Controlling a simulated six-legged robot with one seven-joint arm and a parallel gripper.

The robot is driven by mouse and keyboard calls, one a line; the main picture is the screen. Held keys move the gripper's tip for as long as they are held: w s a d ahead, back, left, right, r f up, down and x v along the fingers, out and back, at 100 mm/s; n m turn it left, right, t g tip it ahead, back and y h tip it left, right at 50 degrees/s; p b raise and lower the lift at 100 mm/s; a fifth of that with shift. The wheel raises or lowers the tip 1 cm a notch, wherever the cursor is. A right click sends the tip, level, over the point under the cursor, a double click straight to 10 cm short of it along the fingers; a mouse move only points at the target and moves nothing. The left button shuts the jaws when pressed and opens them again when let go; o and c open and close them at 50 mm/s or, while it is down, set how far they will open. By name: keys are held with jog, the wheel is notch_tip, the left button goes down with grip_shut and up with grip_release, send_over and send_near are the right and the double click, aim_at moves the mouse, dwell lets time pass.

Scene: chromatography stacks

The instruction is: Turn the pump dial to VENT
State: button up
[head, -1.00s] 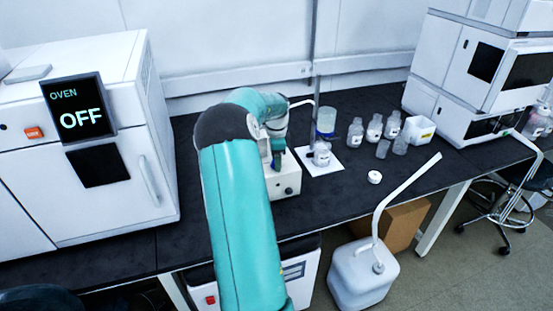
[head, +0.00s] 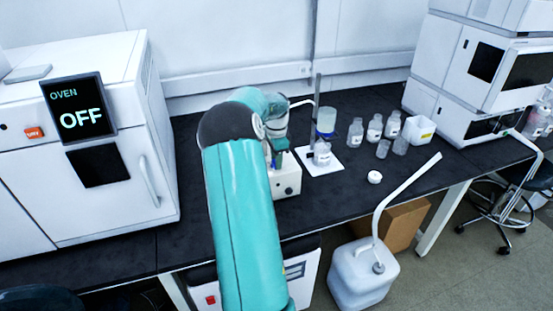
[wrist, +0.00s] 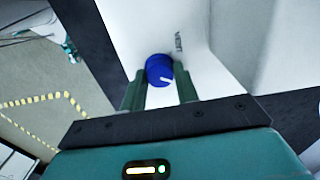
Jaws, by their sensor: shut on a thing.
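The pump (head: 288,182) is a pale box on the dark bench, partly hidden behind my arm in the head view. Its dial (wrist: 159,69) is a round blue knob with a white pointer line, which points to the lower right in the wrist view. My gripper (wrist: 160,82) has one green finger on each side of the dial and is shut on it. In the head view my gripper (head: 278,160) is at the pump's top, and the dial is hidden there.
A white plate with a stand and flask (head: 321,152) is just right of the pump. Several bottles (head: 375,127) stand farther right, with a white cap (head: 374,177) near the front edge. The oven (head: 110,190) is at left; a white jug (head: 362,275) stands on the floor.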

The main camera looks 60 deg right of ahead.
jog(key=n, duration=0.4)
jog(key=shift+n, duration=0.3)
jog(key=n, duration=0.3)
jog(key=shift+n, duration=0.3)
jog(key=n, duration=0.3)
jog(key=shift+n, duration=2.1)
jog(key=o, duration=1)
jog(key=shift+c, duration=0.2)
notch_tip(320, 180, up, 14)
